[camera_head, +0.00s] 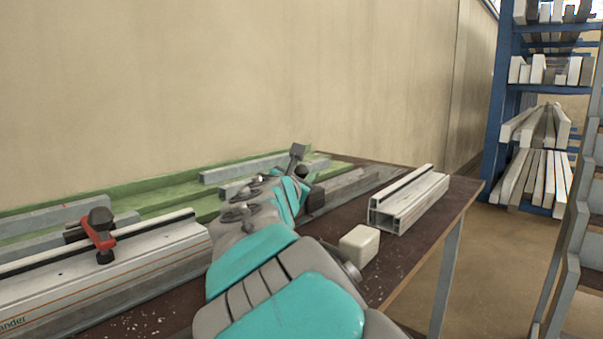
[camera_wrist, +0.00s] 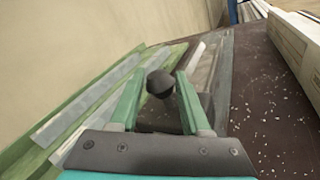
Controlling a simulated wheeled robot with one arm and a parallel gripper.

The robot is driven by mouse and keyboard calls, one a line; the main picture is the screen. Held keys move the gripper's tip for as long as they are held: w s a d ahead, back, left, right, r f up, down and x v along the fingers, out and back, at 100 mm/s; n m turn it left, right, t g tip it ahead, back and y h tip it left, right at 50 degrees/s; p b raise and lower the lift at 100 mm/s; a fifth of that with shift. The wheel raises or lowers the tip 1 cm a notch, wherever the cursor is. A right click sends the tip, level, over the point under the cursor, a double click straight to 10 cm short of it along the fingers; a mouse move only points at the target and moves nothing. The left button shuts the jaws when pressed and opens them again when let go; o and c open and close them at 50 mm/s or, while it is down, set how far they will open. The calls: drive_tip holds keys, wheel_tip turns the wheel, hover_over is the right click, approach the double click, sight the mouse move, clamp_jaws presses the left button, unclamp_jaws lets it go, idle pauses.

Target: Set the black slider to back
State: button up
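A black ball-shaped knob (camera_wrist: 160,83) stands on a dark block in the wrist view; I take it to be the black slider's handle. My gripper (camera_wrist: 160,76) has its two green fingers apart, one on each side of the knob. Thin gaps seem to show between fingers and knob, though contact is hard to judge. In the head view the small black knob (camera_head: 302,171) shows just beyond my gripper.
A red clamp lever with a dark knob (camera_head: 101,220) sits on the long aluminium profile (camera_head: 150,250) at left. Green rails (camera_head: 150,190) run along the wall. A pale block (camera_head: 359,245) and a short profile (camera_head: 410,202) lie to the right on the brown bench (camera_head: 455,200).

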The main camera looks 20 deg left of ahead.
clamp_jaws()
idle(1.0)
